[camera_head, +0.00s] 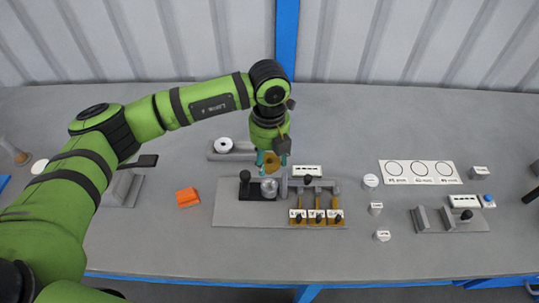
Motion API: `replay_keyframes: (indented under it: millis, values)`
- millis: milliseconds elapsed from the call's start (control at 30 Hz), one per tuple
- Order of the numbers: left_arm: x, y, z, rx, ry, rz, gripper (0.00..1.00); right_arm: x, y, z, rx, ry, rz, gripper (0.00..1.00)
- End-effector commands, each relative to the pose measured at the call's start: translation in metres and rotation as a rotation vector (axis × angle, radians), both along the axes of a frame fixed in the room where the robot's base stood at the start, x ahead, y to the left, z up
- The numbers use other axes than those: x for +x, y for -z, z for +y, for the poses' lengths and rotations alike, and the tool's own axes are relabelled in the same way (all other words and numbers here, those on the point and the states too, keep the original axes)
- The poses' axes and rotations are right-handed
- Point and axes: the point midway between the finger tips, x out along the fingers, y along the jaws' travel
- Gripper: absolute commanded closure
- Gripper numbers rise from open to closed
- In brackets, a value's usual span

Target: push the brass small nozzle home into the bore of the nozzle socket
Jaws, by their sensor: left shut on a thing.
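My left gripper (272,164) points down over the back of the grey base plate. It is shut on the brass small nozzle (271,159), a small brass-coloured part that shows between its teal fingertips. Just in front of the fingertips a round silver shell (269,187) sits at a black fixture (247,188). The bore of the nozzle socket cannot be made out, and I cannot tell whether the nozzle touches the shell. My right gripper is not in view.
Brass-coloured parts (317,204) with labels stand right of the shell. An orange block (187,197) lies left of the plate. A white ring on a grey block (224,146) is behind left. A white card with circles (420,172) lies right. The front table strip is clear.

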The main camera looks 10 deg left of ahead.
Motion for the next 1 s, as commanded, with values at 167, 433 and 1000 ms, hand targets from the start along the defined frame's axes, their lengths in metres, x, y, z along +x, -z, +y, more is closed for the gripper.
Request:
replay_keyframes:
  millis: [167,433,1000]
  values:
    - [0.001,0.001,0.000,0.000,0.005,-0.002,0.90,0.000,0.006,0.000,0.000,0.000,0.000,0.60]
    - [0.000,0.021,0.000,0.000,0.007,0.000,0.90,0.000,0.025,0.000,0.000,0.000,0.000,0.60]
    - [0.000,0.058,0.000,0.000,0.007,-0.001,0.90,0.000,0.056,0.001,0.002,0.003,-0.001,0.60]
